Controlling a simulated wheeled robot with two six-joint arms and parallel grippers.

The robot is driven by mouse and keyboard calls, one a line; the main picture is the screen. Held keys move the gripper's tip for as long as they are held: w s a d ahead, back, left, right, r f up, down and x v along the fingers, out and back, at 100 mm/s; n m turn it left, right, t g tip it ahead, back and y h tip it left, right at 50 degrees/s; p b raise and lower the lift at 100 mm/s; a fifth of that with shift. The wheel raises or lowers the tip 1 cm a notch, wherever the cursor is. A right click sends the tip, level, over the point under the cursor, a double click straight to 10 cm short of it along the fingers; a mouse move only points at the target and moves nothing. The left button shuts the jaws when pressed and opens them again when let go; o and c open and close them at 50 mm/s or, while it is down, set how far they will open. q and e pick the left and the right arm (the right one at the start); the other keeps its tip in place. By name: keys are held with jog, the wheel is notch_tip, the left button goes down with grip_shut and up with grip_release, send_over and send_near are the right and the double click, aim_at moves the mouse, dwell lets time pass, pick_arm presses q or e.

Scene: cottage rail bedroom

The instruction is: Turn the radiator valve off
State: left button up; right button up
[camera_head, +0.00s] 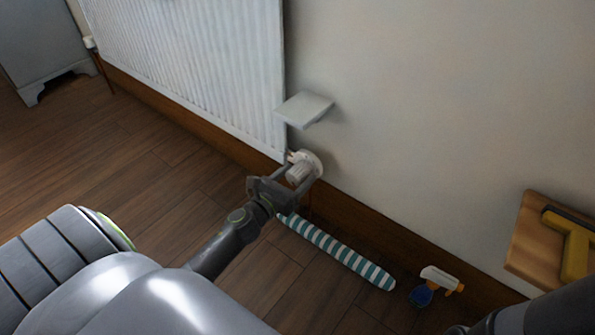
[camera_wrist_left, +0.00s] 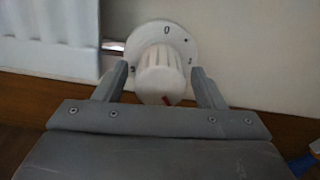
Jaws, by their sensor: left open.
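The radiator valve (camera_head: 298,174) is a white ribbed knob on a round white dial plate, at the lower right corner of the white radiator (camera_head: 190,65). In the left wrist view the knob (camera_wrist_left: 160,75) is in the middle, with a red mark low on its near side. The dial plate (camera_wrist_left: 184,38) shows a 0 at the top and other marks at the sides. My left gripper (camera_head: 303,168) is open, with one finger on each side of the knob. I cannot tell whether the fingers touch it. My right gripper does not show.
A small white shelf (camera_head: 304,108) juts from the wall just above the valve. A striped teal and white roll (camera_head: 340,254) lies along the skirting. A spray bottle (camera_head: 422,296) is at lower right, near a wooden surface (camera_head: 532,240) holding a yellow tool (camera_head: 575,250).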

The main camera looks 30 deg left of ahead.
pick_arm(q)
jog(key=shift+w, duration=0.5)
jog(key=c, duration=1)
